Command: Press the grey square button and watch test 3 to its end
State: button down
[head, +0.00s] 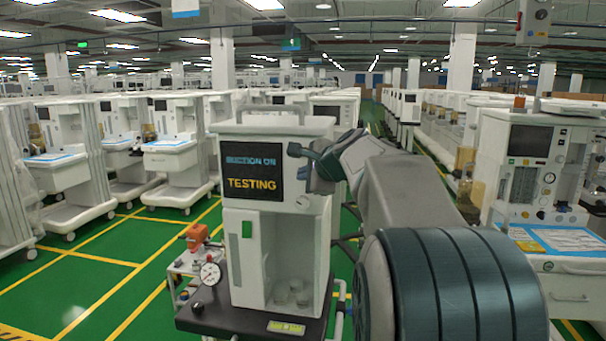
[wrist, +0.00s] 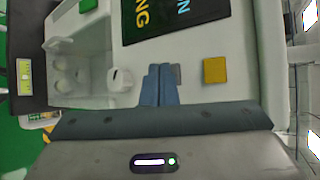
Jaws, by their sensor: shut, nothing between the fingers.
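The white suction unit (head: 270,215) stands on a dark cart base. Its dark screen (head: 251,172) reads "SUCTION ON" in blue and "TESTING" in yellow; part of it also shows, turned, in the wrist view (wrist: 175,15). The grey square button (wrist: 177,74) shows in the wrist view, partly behind my fingertips. A yellow square button (wrist: 215,70) is to its right. My gripper (wrist: 160,68) is shut and empty, with its blue fingertips at the grey button. I cannot tell whether they touch it. The head view shows my gripper (head: 294,149) at the screen's right edge.
A pressure gauge (head: 210,273) and a red-orange part (head: 196,236) sit at the unit's left. A white knob (wrist: 120,80) is near my fingers. Anaesthesia carts stand left and at right (head: 528,165). Green floor with yellow lines (head: 100,265) is open at left.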

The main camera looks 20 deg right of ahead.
jog(key=shift+s+a, duration=0.3)
jog(key=shift+s, duration=0.15)
jog(key=s+a, duration=0.1)
jog(key=s, duration=0.1)
jog(key=s+a, duration=0.1)
jog(key=s, duration=0.1)
jog(key=shift+a+b, duration=0.3)
jog(key=shift+a, duration=0.1)
dwell(0.7)
jog(key=s+a+f+n+g, duration=0.3)
jog(key=s+a+f+n, duration=0.25)
jog(key=f, duration=0.25)
jog(key=s+a+f+n+g, duration=0.3)
jog(key=s+a+f+n, duration=0.2)
jog(key=s+f, duration=0.2)
jog(key=s+a+f+n+g+h, duration=0.1)
jog(key=s+f+n+g, duration=0.3)
jog(key=s+f+n, duration=0.6)
jog(key=s+f, duration=0.2)
jog(key=s, duration=0.2)
jog(key=shift+s+f, duration=0.3)
jog(key=shift+s, duration=0.1)
